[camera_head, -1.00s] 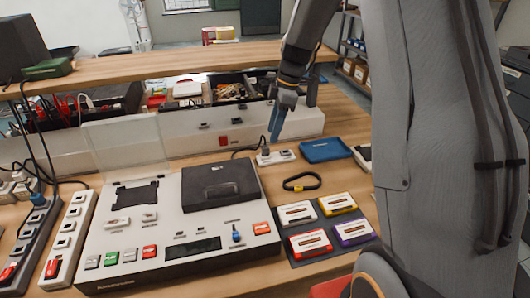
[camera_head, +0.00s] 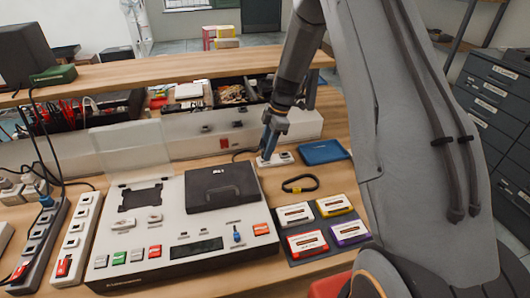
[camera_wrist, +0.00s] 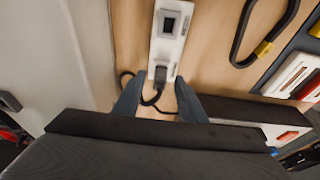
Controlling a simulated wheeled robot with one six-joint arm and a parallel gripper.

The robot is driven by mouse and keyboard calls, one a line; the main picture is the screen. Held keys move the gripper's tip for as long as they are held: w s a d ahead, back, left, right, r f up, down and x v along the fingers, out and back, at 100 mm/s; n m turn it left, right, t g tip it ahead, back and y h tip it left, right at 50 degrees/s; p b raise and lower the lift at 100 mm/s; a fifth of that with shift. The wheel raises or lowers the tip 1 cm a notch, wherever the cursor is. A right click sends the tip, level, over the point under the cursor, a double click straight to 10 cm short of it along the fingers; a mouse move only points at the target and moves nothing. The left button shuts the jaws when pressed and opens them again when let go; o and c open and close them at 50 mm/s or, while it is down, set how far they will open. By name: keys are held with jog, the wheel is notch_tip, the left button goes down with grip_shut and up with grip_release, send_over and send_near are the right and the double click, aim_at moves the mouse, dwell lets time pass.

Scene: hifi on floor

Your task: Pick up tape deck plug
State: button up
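The dark tape deck plug (camera_wrist: 160,75) sits in the lower end of a short white power strip (camera_wrist: 169,32), with a black cable curling from it. My gripper (camera_wrist: 158,88) is open, its blue fingers on either side of the plug in the wrist view. I cannot tell whether they touch it. In the head view, my gripper (camera_head: 266,152) is low at the left end of the strip (camera_head: 283,158), behind the tape deck (camera_head: 215,220), and hides the plug there.
A black cable loop (camera_head: 300,184) and a blue tray (camera_head: 323,152) lie near the strip. Several cassettes sit on a dark mat (camera_head: 291,244). A low white wall unit (camera_head: 180,145) stands close behind. Long power strips (camera_head: 78,240) lie at left.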

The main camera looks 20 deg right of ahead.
jog(key=shift+f, duration=0.1)
grip_shut()
dwell(0.3)
notch_tip(320, 180, up, 27)
jog(key=p, duration=0.8)
jog(key=shift+d+f+b, duration=1.25)
jog(key=shift+f+b, duration=0.95)
jog(key=shift+f, duration=1.95)
jog(key=shift+d+f+b, duration=1.25)
jog(key=shift+f+b, duration=0.95)
jog(key=shift+f, duration=1.95)
jog(key=shift+d+f+b, duration=1.25)
jog(key=shift+f+b, duration=0.95)
jog(key=shift+f, duration=1.95)
